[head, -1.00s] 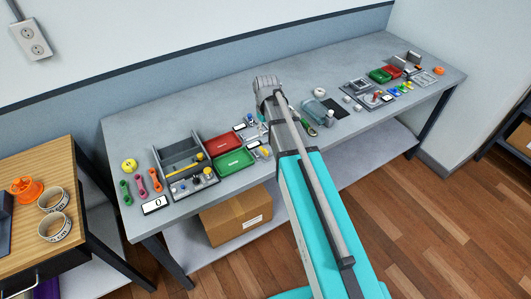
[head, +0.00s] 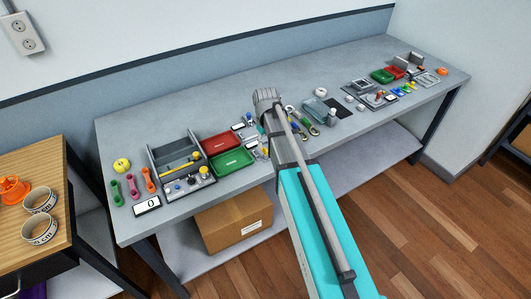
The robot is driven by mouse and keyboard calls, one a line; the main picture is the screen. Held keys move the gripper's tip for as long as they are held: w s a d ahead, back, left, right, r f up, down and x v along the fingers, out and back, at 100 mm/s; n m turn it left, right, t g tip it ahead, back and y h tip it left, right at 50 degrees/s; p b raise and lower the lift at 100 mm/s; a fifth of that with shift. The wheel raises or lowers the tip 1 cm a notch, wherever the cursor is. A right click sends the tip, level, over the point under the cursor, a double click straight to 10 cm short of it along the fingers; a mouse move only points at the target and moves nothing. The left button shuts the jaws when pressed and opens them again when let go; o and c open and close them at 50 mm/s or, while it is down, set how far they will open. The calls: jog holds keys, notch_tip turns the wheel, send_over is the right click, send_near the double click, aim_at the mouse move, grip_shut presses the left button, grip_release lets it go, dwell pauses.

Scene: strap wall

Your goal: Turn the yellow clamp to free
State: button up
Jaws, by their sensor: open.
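A yellow bar-like part (head: 184,166) lies across a grey fixture (head: 186,188) at the left of the grey bench in the head view. I cannot tell whether this is the yellow clamp or which way it is turned. Small yellow pieces also show farther right on the bench, too small to identify. My arm reaches from the lower right over the middle of the bench. Its fingers are not visible and seem hidden behind the arm, so I see no contact with anything.
The bench (head: 140,128) holds a red tray (head: 221,141), a green tray (head: 232,161), a yellow round object (head: 122,165) and a white sign (head: 147,205). A cardboard box (head: 235,226) sits below. A wooden table (head: 48,172) stands left. The bench's back strip is clear.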

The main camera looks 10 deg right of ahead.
aim_at(266, 149)
jog(key=shift+f+b, duration=1.65)
jog(key=shift+f, duration=0.25)
grip_shut()
